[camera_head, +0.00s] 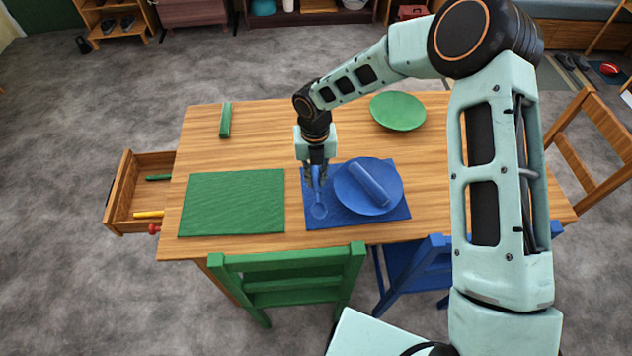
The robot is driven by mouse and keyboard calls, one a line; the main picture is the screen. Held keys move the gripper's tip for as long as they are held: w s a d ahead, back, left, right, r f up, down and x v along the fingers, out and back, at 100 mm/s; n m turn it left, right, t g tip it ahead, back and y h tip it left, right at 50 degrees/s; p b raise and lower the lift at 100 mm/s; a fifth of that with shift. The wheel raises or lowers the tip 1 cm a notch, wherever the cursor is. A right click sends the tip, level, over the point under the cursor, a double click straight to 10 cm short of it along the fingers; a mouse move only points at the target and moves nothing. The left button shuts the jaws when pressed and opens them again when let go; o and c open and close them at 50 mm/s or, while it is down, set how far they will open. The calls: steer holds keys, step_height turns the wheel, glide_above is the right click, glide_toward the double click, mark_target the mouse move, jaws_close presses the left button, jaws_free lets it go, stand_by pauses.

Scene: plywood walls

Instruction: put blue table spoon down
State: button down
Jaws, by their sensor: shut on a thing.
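The blue table spoon (319,205) is at the left part of the blue placemat (382,219), its bowl toward the near edge. My gripper (316,182) points down above the mat's left side and is shut on the spoon's handle. The spoon lies left of the blue plate (342,189). I cannot tell whether the spoon touches the mat. The fingertips partly hide the handle.
A blue rolled item (369,185) lies on the plate. A green placemat (232,203) is bare to the left. A green plate (398,111) and a green item (225,120) are farther back. An open drawer (133,192) sticks out left. Chairs stand in front.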

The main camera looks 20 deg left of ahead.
mark_target(316, 180)
steer(key=shift+f+p, duration=0.3)
steer(key=shift+f, duration=1.2)
steer(key=shift+f, duration=0.1)
steer(key=c, duration=1.9)
jaws_free()
steer(key=shift+c, duration=0.2)
step_height(316, 180, up, 12)
steer(key=b, duration=0.1)
